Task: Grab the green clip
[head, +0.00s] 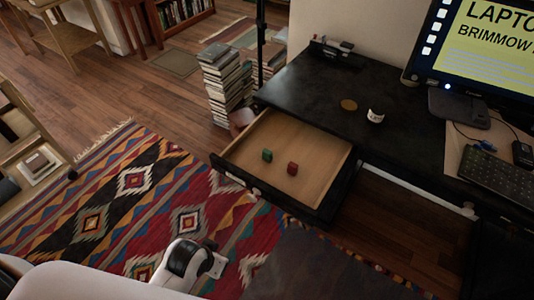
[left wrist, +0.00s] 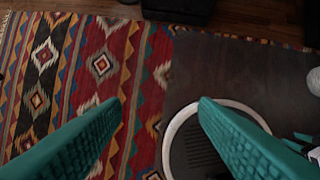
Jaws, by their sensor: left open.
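The green clip (head: 267,155) is a small green block lying in the open wooden drawer (head: 318,152) of the black desk. A similar red clip (head: 292,168) lies just to its right. My left gripper (left wrist: 160,102) is open, with its two teal fingers apart and nothing between them in the left wrist view. In the head view my left wrist is low in the picture, over the rug, in front of the drawer and apart from it. The clips do not show in the left wrist view. My right gripper is not in view.
The drawer sticks out from the desk (head: 330,88), with its front edge toward me. A cup (head: 375,116), a keyboard (head: 497,178) and a monitor (head: 485,45) stand on the desk. Book stacks (head: 226,82) rise behind the drawer. The patterned rug (head: 95,220) is mostly clear.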

